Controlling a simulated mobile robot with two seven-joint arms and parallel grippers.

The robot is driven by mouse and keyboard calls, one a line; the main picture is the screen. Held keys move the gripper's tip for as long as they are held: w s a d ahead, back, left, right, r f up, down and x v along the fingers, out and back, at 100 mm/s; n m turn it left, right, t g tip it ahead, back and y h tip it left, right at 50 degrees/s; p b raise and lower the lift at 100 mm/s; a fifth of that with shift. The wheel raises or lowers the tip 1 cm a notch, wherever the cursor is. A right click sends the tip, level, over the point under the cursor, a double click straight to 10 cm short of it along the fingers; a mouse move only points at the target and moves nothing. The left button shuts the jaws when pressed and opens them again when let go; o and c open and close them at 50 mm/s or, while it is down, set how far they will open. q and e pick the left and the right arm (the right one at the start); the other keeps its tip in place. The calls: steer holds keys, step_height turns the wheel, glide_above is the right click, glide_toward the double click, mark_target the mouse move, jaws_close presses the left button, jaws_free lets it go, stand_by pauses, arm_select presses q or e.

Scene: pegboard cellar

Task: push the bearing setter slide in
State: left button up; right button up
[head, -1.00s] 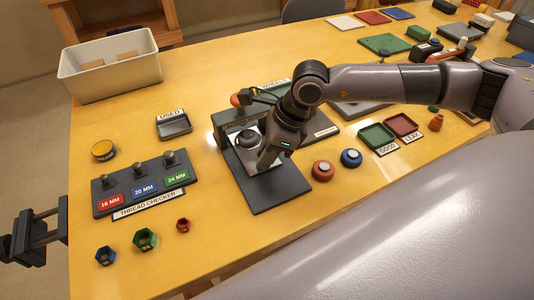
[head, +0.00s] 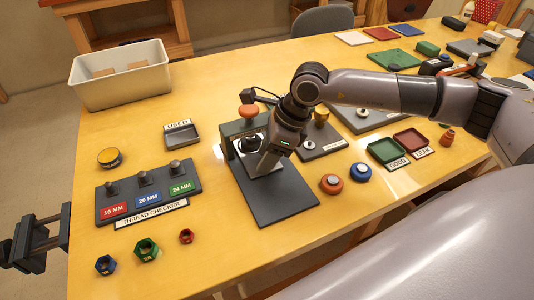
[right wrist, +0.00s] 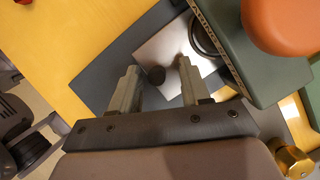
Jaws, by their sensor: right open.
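The bearing setter is a green frame (head: 236,129) with an orange knob (head: 249,111) on top and a dark base plate (head: 285,204) reaching toward me. Its slide is a silver plate, clearest in the right wrist view (right wrist: 164,51), with a small black knob (right wrist: 156,75) standing on it. The plate reaches partly under the frame, next to a round dark ring. My right gripper (head: 264,168) is low over the slide at the frame's front. In the right wrist view my right gripper (right wrist: 157,88) is open, its fingers either side of the black knob with gaps.
Left stand the thread checker (head: 150,193), several coloured nuts and a used tray (head: 182,135).

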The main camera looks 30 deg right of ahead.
steer(key=v, duration=0.7)
steer(key=shift+b, duration=0.35)
